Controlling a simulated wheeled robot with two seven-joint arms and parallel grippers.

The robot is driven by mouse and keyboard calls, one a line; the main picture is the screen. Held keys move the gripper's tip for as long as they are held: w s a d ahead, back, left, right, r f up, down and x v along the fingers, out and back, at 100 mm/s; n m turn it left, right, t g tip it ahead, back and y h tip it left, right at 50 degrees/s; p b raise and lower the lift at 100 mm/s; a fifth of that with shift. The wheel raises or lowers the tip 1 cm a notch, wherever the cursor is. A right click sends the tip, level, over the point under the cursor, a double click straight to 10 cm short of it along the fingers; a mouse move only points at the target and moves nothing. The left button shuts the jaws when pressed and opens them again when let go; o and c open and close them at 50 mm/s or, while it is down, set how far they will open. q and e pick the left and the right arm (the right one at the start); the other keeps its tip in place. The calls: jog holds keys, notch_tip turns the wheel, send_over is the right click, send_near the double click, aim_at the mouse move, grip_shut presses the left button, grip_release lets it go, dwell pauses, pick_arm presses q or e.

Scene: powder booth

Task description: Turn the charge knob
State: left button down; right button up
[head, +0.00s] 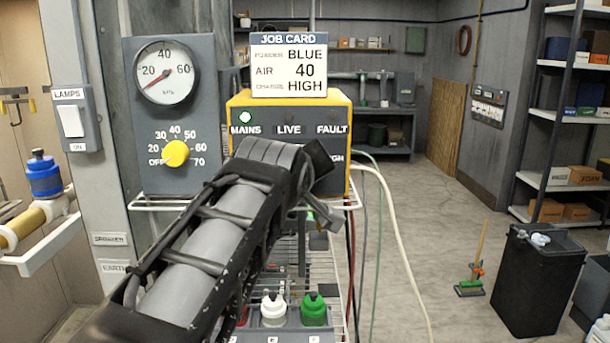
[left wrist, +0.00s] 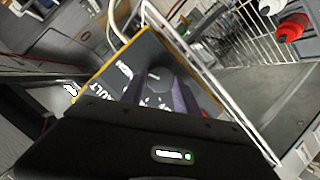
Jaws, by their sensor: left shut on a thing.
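The yellow-edged supply box (head: 239,100) stands on a wire shelf, with labels MAINS, LIVE and FAULT; the MAINS lamp (head: 246,117) glows. My left arm covers most of its lower front, leaving the end of a HIGH label (head: 335,154) showing. In the head view, the charge knob and my left fingertips are hidden behind my arm. In the left wrist view, my left gripper (left wrist: 162,98) reaches the box's dark face (left wrist: 125,75) and is shut on the charge knob, which is mostly hidden between the fingers. The knob's setting cannot be read. My right gripper is out of view.
A job card (head: 289,65) on the box reads BLUE, AIR 40, CHARGE HIGH. Left of it is a panel with a gauge (head: 165,72) and a yellow knob (head: 175,153). Cables (head: 395,200) hang right of the box. White and green bottles (head: 314,309) stand below.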

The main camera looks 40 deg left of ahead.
pick_arm(q)
jog(key=shift+f, duration=0.1)
dwell(0.3)
jog(key=c, duration=0.9)
grip_release()
jog(key=shift+b+v, duration=1)
jog(key=shift+v, duration=2.9)
